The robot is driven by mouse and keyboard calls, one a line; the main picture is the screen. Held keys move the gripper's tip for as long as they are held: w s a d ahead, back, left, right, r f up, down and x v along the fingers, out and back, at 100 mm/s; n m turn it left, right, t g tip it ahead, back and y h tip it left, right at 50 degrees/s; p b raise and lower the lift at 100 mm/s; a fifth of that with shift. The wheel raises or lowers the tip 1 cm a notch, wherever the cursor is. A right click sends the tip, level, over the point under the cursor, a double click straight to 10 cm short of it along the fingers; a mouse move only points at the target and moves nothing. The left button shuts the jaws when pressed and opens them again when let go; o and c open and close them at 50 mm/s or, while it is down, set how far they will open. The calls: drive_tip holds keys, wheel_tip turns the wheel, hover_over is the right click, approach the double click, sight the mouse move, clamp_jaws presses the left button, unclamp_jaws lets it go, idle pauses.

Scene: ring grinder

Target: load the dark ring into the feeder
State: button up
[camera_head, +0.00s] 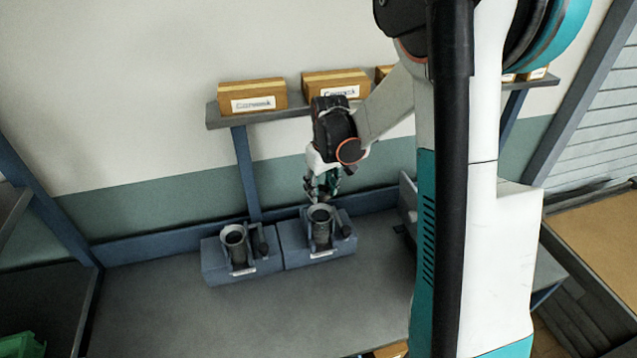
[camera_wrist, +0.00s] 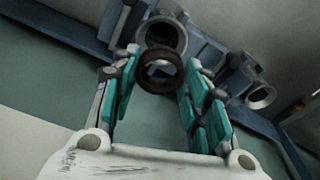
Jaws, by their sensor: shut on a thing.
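The dark ring (camera_wrist: 160,72) is between the fingertips of my gripper (camera_wrist: 158,78) in the wrist view, and the gripper is shut on it. In the head view my gripper (camera_head: 322,188) hangs just above and behind the right feeder unit (camera_head: 320,240), a blue block with a grey upright cylinder. The ring cannot be made out there among the fingers. In the wrist view a round grey cylinder mouth (camera_wrist: 163,34) shows just beyond the ring and is partly covered by it. I cannot tell whether they touch.
A second similar unit (camera_head: 238,255) stands to the left on the grey table (camera_head: 250,315). A shelf (camera_head: 222,118) with cardboard boxes (camera_head: 252,95) runs behind my arm. The front of the table is clear. A green bin (camera_head: 20,345) is at lower left.

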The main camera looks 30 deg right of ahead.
sight(321, 200)
drive_tip(key=shift+s+f, duration=0.1)
drive_tip(key=shift+f, duration=0.15)
drive_tip(key=shift+f+b, duration=1.35)
drive_tip(key=shift+f, duration=0.9)
drive_tip(key=shift+b, duration=0.45)
drive_tip(key=shift+f+b, duration=0.75)
drive_tip(key=shift+f, duration=0.1)
idle(0.4)
drive_tip(key=o, duration=1.2)
